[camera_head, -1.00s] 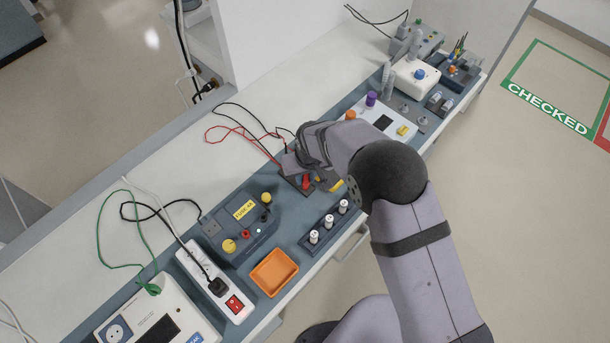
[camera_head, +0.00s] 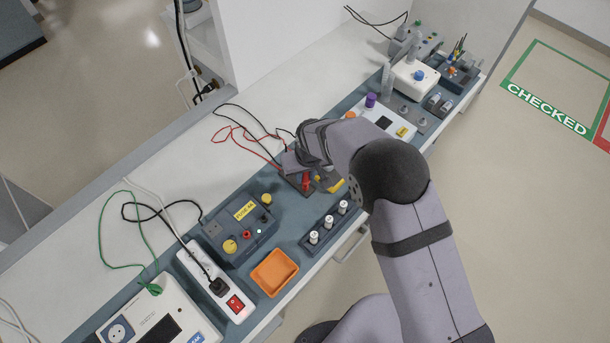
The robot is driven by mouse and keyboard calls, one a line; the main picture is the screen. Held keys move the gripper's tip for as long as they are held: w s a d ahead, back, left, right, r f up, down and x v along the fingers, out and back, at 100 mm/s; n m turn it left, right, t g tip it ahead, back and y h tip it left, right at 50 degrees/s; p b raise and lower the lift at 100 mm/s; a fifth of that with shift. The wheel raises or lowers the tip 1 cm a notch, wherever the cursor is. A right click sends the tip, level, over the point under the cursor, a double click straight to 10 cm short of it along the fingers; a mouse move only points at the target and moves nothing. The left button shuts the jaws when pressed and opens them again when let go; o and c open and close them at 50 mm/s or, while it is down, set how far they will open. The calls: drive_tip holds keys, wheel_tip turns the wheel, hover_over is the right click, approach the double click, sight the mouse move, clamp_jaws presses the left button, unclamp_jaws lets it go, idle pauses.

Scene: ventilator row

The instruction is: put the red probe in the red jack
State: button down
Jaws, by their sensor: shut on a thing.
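I cannot tell whether the probe's tip is clear of the holder. The red jack (camera_head: 246,234) is on the dark blue-grey box (camera_head: 232,252) with a yellow label, to the left and nearer. It sits between a yellow knob (camera_head: 230,246) and a black jack (camera_head: 265,217), and nothing is in it.
A red lead (camera_head: 236,127) and a black lead loop over the back of the bench. A rack with white-capped vials (camera_head: 328,229), an orange tray (camera_head: 274,272) and a white power strip (camera_head: 226,289) stand near the box. A yellow item (camera_head: 335,186) lies beside my gripper.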

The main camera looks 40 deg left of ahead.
drive_tip(key=shift+a+p+v, duration=0.15)
drive_tip(key=shift+p+v, duration=0.4)
drive_tip(key=shift+v, duration=0.35)
drive_tip(key=shift+a+p+v, duration=0.15)
drive_tip(key=shift+p+v, duration=0.35)
drive_tip(key=shift+v, duration=0.4)
drive_tip(key=shift+w+r, duration=0.1)
drive_tip(key=shift+w, duration=0.1)
